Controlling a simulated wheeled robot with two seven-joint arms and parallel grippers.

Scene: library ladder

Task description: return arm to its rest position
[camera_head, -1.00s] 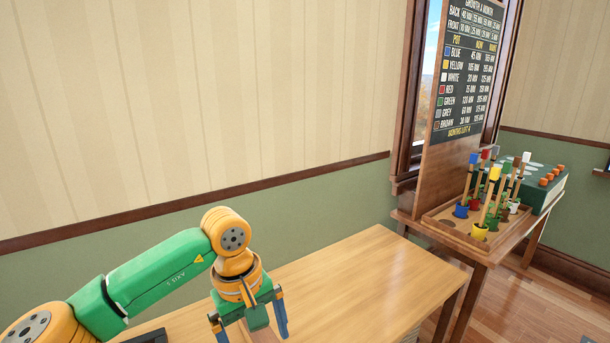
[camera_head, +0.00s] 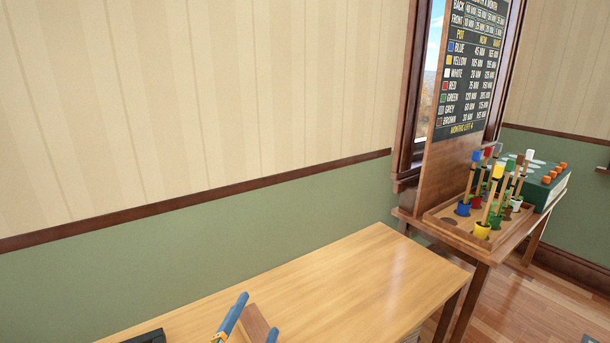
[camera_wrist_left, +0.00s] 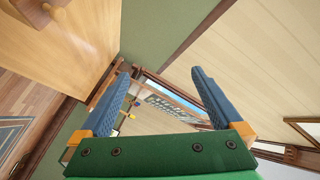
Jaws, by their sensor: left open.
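My left gripper (camera_head: 258,313) shows at the bottom edge of the head view, with only its two blue fingers in sight. The rest of the left arm is out of that view. The fingers are apart and point up over the near part of the light wooden table (camera_head: 350,280). In the left wrist view, the gripper (camera_wrist_left: 160,88) has its two blue fingers spread wide with nothing held between them. My right gripper is in neither view.
A brown wooden piece (camera_head: 256,324) shows behind the fingers. A dark object (camera_head: 148,337) sits at the table's left edge. At right, a side table holds a tray (camera_head: 450,228) of colored pots, a green box (camera_head: 548,192) and a chart board (camera_head: 466,75). The table's middle is clear.

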